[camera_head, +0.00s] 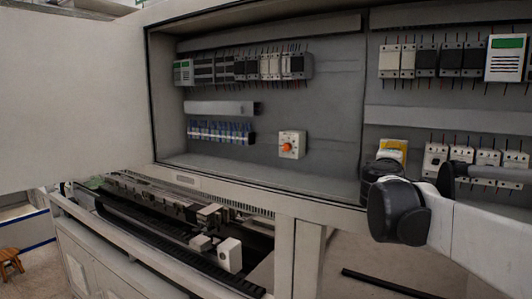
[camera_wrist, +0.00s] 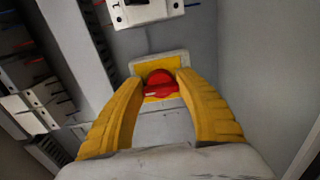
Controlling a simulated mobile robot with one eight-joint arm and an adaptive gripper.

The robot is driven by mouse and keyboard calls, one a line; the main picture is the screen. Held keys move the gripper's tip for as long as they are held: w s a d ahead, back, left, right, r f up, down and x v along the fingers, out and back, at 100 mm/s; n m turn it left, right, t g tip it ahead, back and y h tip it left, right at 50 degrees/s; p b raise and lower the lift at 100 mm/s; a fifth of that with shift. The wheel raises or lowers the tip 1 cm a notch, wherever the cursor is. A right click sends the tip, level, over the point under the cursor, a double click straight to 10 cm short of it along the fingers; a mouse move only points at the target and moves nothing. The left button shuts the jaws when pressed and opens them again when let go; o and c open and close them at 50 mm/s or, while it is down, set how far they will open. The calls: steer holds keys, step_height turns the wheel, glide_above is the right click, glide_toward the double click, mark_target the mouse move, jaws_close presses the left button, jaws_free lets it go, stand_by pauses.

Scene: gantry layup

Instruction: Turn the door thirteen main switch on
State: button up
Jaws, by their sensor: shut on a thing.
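A main switch with a red rotary knob (camera_wrist: 162,82) on a yellow square plate (camera_wrist: 143,65) is in the middle of the wrist view. My gripper (camera_wrist: 160,85) has its two yellow fingers on either side of the red knob, shut on it. The knob's lower part and much of the plate are hidden by the fingers. In the head view my arm comes in from the right and ends at the cabinet's right bay. A yellow patch (camera_head: 393,150) shows just above it there, and the knob itself is hidden. I cannot read the knob's on or off marking.
Another switch with an orange knob (camera_head: 287,147) is on the left bay's back panel. Rows of breakers (camera_head: 435,60) and white modules (camera_head: 487,160) line the right bay. A white module (camera_wrist: 148,10) sits close to the plate. An open door (camera_head: 70,95) stands at the left.

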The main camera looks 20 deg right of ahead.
steer(key=o, duration=1.2)
steer(key=v, duration=1.2)
steer(key=shift+d, duration=0.1)
